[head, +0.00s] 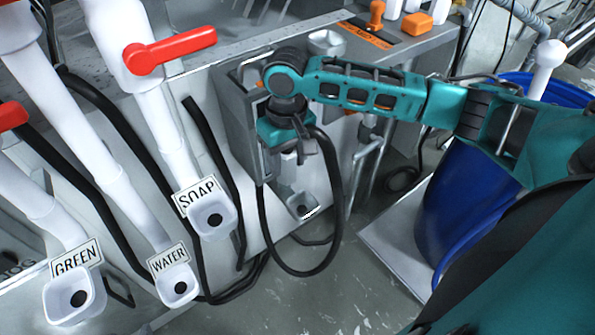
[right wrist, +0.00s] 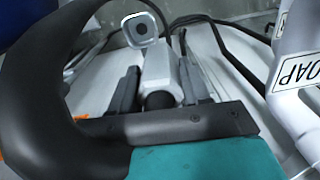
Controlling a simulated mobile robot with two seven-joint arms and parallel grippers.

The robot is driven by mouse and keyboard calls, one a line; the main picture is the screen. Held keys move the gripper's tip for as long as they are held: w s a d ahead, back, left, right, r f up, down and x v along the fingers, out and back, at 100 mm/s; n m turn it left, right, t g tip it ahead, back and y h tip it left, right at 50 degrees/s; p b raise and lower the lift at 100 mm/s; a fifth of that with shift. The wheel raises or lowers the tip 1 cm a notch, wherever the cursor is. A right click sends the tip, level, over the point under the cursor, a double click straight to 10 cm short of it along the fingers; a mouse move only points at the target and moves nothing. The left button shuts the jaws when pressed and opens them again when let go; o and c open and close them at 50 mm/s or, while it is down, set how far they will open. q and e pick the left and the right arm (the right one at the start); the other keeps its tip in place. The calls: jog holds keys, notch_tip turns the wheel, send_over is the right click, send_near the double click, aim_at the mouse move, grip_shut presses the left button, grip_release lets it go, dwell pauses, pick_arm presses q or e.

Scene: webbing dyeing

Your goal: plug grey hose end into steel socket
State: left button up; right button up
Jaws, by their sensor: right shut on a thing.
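My right gripper (head: 300,154) is shut on the grey hose end (right wrist: 162,72), a light grey block between the dark fingers in the right wrist view. The dark hose (head: 340,200) hangs from the gripper in a loop and rises again at the left. The steel socket (head: 302,206), a square cup with a dark hole, is below the gripper in the head view. It also shows beyond the hose end in the right wrist view (right wrist: 140,28), apart from it there. My left gripper is not in view.
White outlets labelled SOAP (head: 213,218), WATER (head: 178,285) and GREEN (head: 72,297) stand to the left, with red-handled valves (head: 170,50) above. Black hoses run along the panel. A blue barrel (head: 463,200) stands at the right. The floor below the socket is mostly clear.

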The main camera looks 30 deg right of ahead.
jog(key=shift+n, duration=0.3)
jog(key=d+f+b, duration=0.1)
jog(key=f+b, duration=0.1)
jog(key=f, duration=0.1)
jog(key=d+f+b, duration=0.1)
jog(key=f+b, duration=0.1)
jog(key=f, duration=0.2)
jog(key=d+f+b, duration=0.1)
jog(key=f+b, duration=0.1)
jog(key=f, duration=0.2)
jog(key=shift+s+d+f, duration=0.2)
jog(key=shift+s+d, duration=0.05)
jog(key=shift+s, duration=0.05)
jog(key=shift+f, duration=0.95)
jog(key=shift+f+b, duration=0.35)
jog(key=shift+f, duration=0.05)
jog(key=o, duration=1.3)
jog(key=shift+o, duration=0.4)
